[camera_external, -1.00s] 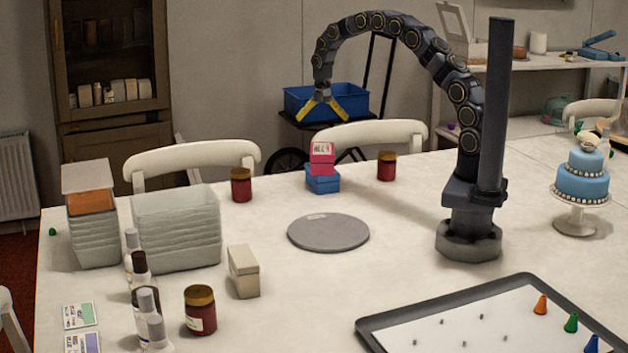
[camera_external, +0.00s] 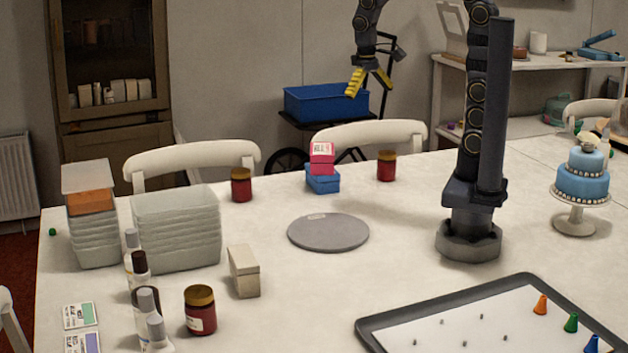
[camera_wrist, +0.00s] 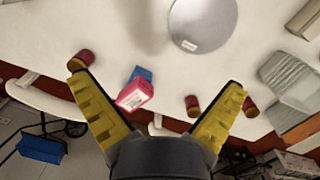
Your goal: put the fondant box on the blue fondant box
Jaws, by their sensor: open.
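A pink-red fondant box (camera_external: 322,157) with a white label rests on top of the blue fondant box (camera_external: 322,180), near the far edge of the white table. In the wrist view the pink-red box (camera_wrist: 134,94) shows between the fingers, with part of the blue box (camera_wrist: 140,74) behind it. My gripper (camera_external: 369,82) is open and empty, raised above and to the right of the boxes, apart from them. Its yellow fingers spread wide in the wrist view (camera_wrist: 160,108).
Red jars stand left (camera_external: 241,185) and right (camera_external: 387,166) of the boxes. A grey turntable disc (camera_external: 328,233) lies in front of them. A cream box (camera_external: 244,271) and stacked containers (camera_external: 176,229) are at left. White chairs (camera_external: 367,135) line the far edge.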

